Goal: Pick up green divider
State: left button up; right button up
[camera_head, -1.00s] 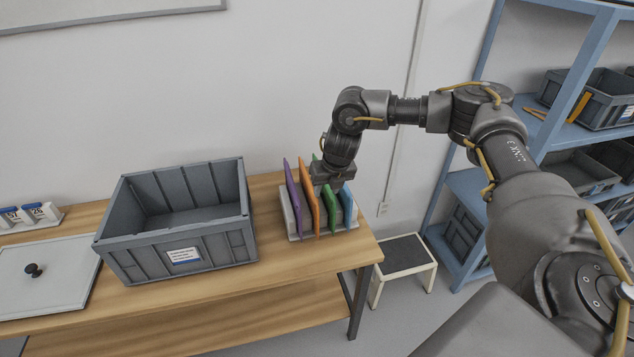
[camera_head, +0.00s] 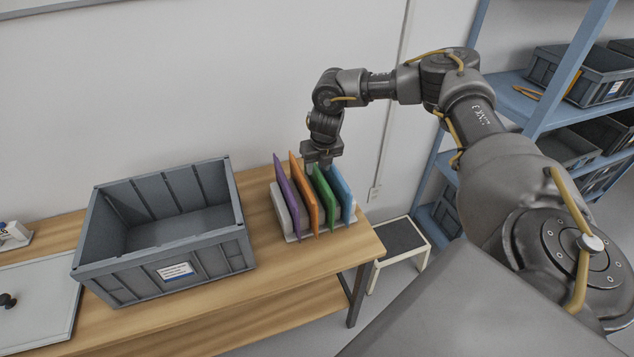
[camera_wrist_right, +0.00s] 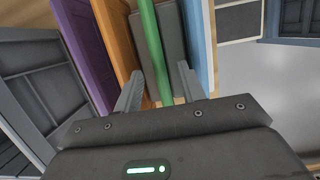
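The green divider (camera_head: 326,199) stands upright in a pale rack (camera_head: 345,222) on the wooden table, between an orange divider (camera_head: 306,197) and a blue divider (camera_head: 342,192). My right gripper (camera_head: 319,165) is at the top edge of the green divider. In the right wrist view the green divider (camera_wrist_right: 150,45) runs between the two spread fingers of my right gripper (camera_wrist_right: 158,82), with a gap visible on each side. The gripper is open and holds nothing. My left gripper is not in view.
A purple divider (camera_head: 287,192) stands left of the orange one, close by. A grey crate (camera_head: 205,259) stands on the table (camera_head: 270,300) left of the rack. A step stool (camera_head: 402,238) and a blue shelf (camera_head: 512,82) with bins are at the right.

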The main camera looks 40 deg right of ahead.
aim_at(318, 170)
jog(key=shift+s, duration=0.1)
jog(key=shift+f+p, duration=0.35)
jog(key=shift+f, duration=0.1)
jog(key=p+x, duration=0.1)
jog(key=x, duration=0.3)
jog(key=shift+w+d+f, duration=0.1)
jog(key=shift+w, duration=0.1)
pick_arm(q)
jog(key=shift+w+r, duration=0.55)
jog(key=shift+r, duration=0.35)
pick_arm(e)
jog(key=shift+c, duration=0.3)
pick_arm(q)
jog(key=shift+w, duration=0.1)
pick_arm(e)
grip_shut()
